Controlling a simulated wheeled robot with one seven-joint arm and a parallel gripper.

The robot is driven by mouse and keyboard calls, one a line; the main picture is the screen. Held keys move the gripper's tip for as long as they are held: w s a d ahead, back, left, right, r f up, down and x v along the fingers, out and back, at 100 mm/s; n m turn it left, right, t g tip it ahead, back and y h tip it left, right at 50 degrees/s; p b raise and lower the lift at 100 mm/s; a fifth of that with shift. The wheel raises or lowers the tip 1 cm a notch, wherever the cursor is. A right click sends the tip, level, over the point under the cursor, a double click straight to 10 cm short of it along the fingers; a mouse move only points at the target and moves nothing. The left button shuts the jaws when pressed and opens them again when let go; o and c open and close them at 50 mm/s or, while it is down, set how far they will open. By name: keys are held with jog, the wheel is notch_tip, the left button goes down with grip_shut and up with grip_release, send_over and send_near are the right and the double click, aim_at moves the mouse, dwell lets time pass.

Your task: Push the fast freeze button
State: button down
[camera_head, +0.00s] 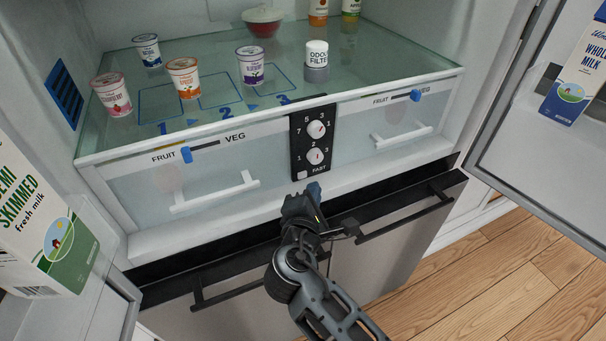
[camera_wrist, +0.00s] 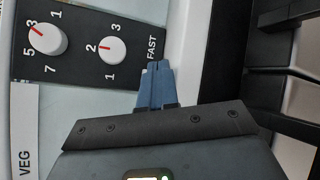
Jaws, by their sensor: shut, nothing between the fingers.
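The black control panel (camera_head: 313,138) sits in the middle of the fridge's drawer front. It has two white dials and a small pale square button (camera_head: 302,175) beside the word FAST at its lower edge. My gripper (camera_head: 314,188) is shut and empty, just below and right of that button in the head view. In the wrist view, my blue fingertips (camera_wrist: 157,66) are together beside the FAST label (camera_wrist: 153,47) and cover most of the button. Only a pale edge of it shows. I cannot tell whether the fingertips touch it.
Two clear drawers with white handles (camera_head: 214,192) flank the panel. Black-handled lower drawers (camera_head: 405,215) lie beneath. Yogurt cups (camera_head: 184,78) and an odour filter (camera_head: 316,61) stand on the glass shelf. Open doors with milk cartons (camera_head: 38,215) bound both sides.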

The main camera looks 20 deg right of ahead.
jog(key=s+p, duration=0.1)
jog(key=s, duration=0.3)
jog(key=shift+s, duration=0.2)
jog(key=c, duration=1.8)
grip_release()
